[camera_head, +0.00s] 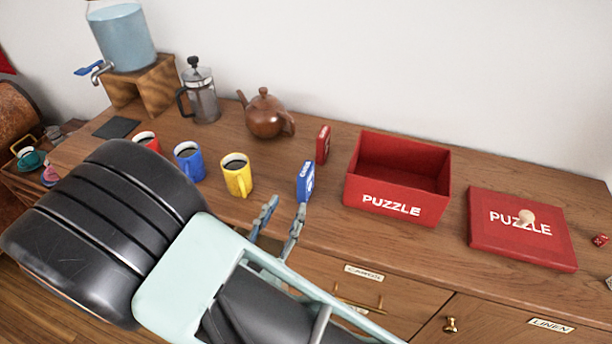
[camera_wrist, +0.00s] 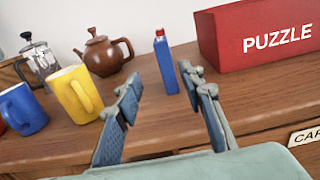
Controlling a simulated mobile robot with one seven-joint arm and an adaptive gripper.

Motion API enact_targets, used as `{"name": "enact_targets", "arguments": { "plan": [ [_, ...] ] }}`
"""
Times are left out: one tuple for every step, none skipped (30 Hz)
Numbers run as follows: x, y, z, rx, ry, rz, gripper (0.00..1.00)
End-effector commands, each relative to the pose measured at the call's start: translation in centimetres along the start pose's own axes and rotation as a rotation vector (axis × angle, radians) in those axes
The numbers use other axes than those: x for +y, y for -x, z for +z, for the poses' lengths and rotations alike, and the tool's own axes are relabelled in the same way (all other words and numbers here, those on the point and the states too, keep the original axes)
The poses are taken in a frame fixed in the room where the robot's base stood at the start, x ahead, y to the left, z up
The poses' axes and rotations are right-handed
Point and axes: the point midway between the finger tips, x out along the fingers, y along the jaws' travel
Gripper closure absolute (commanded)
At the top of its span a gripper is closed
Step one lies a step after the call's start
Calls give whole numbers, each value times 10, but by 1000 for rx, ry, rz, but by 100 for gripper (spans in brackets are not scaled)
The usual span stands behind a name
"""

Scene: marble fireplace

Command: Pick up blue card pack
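The blue card pack (camera_head: 306,182) stands upright near the front of the wooden dresser top, between the yellow mug and the red puzzle box. In the wrist view the blue pack (camera_wrist: 166,66) shows edge-on, with a bit of red behind its top. My gripper (camera_head: 281,213) is open and empty, in front of the pack at the dresser's front edge. In the wrist view my gripper's fingers (camera_wrist: 166,96) are spread apart, with the pack beyond them in the gap between them. Nothing is between the fingers.
A red card pack (camera_head: 323,144) stands behind the blue one. The open red puzzle box (camera_head: 397,207) is to the right, its lid (camera_head: 500,248) further right. A yellow mug (camera_head: 237,176), blue mug (camera_head: 189,161) and teapot (camera_head: 266,116) are left and behind. A drawer front (camera_head: 320,283) is below.

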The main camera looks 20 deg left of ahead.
Motion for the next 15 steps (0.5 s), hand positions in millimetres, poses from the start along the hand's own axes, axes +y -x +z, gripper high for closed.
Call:
{"name": "enact_targets", "arguments": {
  "plan": [
    [1, -4, -1, -3, 5, 5, 64],
    [1, -8, 0, -4, 6, 5, 64],
    [1, -14, 0, -5, 6, 5, 64],
    [0, -20, 1, -5, 5, 3, 64],
    [0, -25, 1, -4, 5, 3, 64],
    [0, -32, 1, -3, 5, 3, 64],
    [0, -36, 1, -4, 4, 3, 64],
    [0, -41, 1, -4, 4, 3, 64],
    [0, -45, 1, -3, 4, 2, 64],
    [0, -48, 1, -2, 4, 3, 64],
    [0, -50, 1, -2, 4, 4, 64],
    [0, -52, 1, -2, 4, 4, 64],
    [0, -54, 1, -2, 4, 4, 64],
    [-1, -56, 2, -2, 4, 3, 64],
    [-2, -60, 3, -3, 4, 2, 64]
  ]
}}
